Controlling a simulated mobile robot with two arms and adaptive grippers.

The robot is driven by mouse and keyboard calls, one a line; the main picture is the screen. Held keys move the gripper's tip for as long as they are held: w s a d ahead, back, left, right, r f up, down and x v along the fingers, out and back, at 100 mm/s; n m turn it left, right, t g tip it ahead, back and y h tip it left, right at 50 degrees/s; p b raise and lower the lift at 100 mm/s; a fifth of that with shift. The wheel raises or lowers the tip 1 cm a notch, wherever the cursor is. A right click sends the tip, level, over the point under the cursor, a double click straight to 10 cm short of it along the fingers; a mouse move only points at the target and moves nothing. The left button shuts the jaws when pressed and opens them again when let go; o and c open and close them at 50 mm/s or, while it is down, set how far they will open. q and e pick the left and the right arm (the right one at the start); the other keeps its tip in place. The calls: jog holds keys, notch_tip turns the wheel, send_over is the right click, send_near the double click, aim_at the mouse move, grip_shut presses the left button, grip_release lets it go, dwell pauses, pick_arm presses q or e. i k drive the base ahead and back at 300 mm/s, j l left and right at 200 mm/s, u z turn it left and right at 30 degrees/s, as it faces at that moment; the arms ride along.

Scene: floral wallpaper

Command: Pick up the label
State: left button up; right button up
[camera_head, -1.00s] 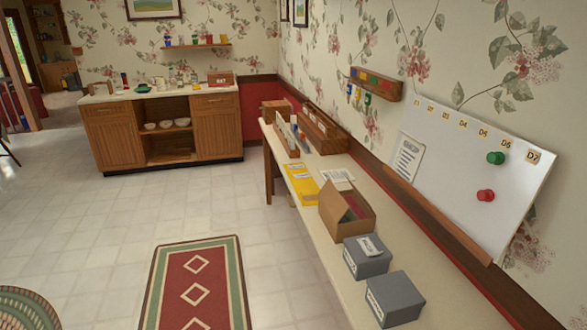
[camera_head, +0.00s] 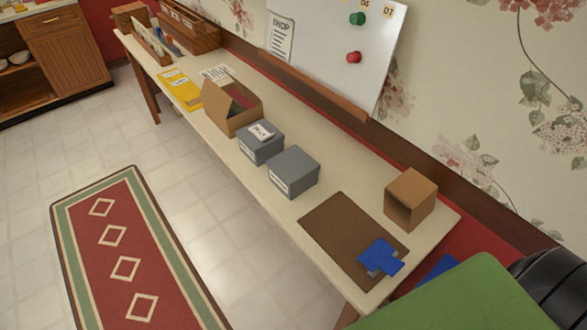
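A small white label with dark print (camera_head: 262,132) lies flat on top of a grey box (camera_head: 261,149) on the long table. A second grey box (camera_head: 294,175) stands beside it, nearer to me, with a pale label strip on its front. A white printed sheet (camera_head: 216,73) lies farther back on the table, behind an open cardboard box (camera_head: 230,108). Which of these the task means by the label, I cannot tell. Neither of my grippers shows in the head view.
A brown mat (camera_head: 337,232) with a blue item (camera_head: 380,257) and a small open cardboard box (camera_head: 412,196) occupy the table's near end. A whiteboard (camera_head: 325,45) leans along the wall. A green surface (camera_head: 470,295) blocks the lower right corner. Floor left of the table is mostly clear around a rug (camera_head: 130,245).

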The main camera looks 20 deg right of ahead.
aim_at(170, 75)
jog(key=u, duration=0.3)
jog(key=i+u, duration=0.35)
jog(key=i, duration=2.8)
jog(key=i+j+z, duration=0.1)
jog(key=i, duration=1.9)
jog(key=i+z, duration=0.1)
jog(key=z, duration=0.85)
jog(key=i+j+z, duration=0.15)
jog(key=z, duration=0.3)
jog(key=j+z, duration=0.1)
jog(key=z, duration=0.35)
